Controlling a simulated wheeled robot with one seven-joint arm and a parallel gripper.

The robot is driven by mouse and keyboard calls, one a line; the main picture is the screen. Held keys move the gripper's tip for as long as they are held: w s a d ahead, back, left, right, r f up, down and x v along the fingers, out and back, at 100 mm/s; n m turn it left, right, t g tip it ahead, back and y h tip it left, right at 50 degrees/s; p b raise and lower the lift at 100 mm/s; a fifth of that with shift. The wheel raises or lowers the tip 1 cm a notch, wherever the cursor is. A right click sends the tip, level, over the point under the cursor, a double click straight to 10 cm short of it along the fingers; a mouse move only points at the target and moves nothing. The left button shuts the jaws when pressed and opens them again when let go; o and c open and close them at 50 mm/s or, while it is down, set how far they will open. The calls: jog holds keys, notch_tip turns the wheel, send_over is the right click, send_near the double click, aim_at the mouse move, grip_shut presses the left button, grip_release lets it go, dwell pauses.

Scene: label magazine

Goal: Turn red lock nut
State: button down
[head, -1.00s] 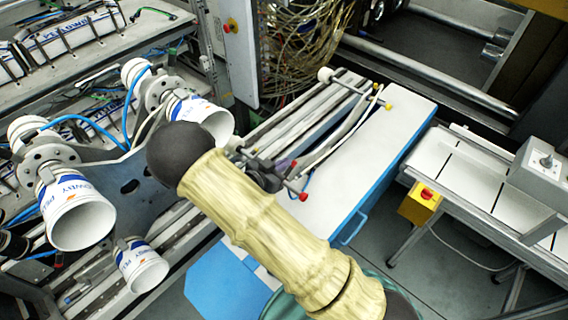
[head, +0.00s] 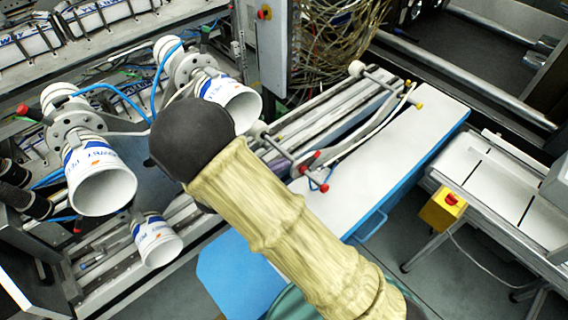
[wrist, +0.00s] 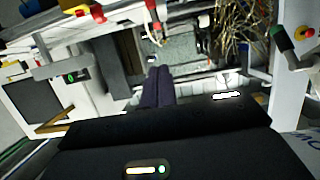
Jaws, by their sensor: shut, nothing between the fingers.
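Two small red knobs, one of them possibly the red lock nut (head: 324,188), sit at the near end of the magazine's rail, right of my arm in the head view. I cannot tell which one is the lock nut. The wrist view shows a red knob (wrist: 98,13) at the top left, and another red part at the top middle. My gripper (wrist: 158,72) shows in the wrist view as two dark fingers close together, shut and empty. It appears apart from the red parts. In the head view my arm hides the gripper.
A long white table (head: 400,150) with blue sides lies to the right. A cable bundle (head: 335,45) is behind.

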jog(key=c, duration=1.8)
grip_release()
jog(key=shift+c, duration=0.2)
jog(key=o, duration=0.3)
jog(key=shift+w+d, duration=0.15)
jog(key=shift+w, duration=0.2)
jog(key=w+d+r+n+g+y, duration=0.1)
jog(key=w+d+r+n+y, duration=0.4)
jog(key=y, duration=0.3)
jog(key=s+d+r+n+g, duration=0.1)
jog(key=s+d+g, duration=0.1)
jog(key=s+d, duration=0.2)
jog(key=s+d+n+g+y, duration=0.1)
jog(key=s+d+g, duration=0.1)
jog(key=s+d, duration=0.3)
jog(key=s+d+r+n+g+y, duration=0.1)
jog(key=s+d+n+g, duration=0.1)
jog(key=s+d, duration=0.3)
jog(key=shift+s+d+r+g, duration=0.1)
jog(key=shift+s+r+g, duration=0.1)
jog(key=shift+s, duration=0.5)
jog(key=shift+s+d+r+g, duration=0.1)
jog(key=shift+s+g, duration=0.1)
jog(key=shift+s, duration=0.45)
jog(key=shift+w, duration=0.1)
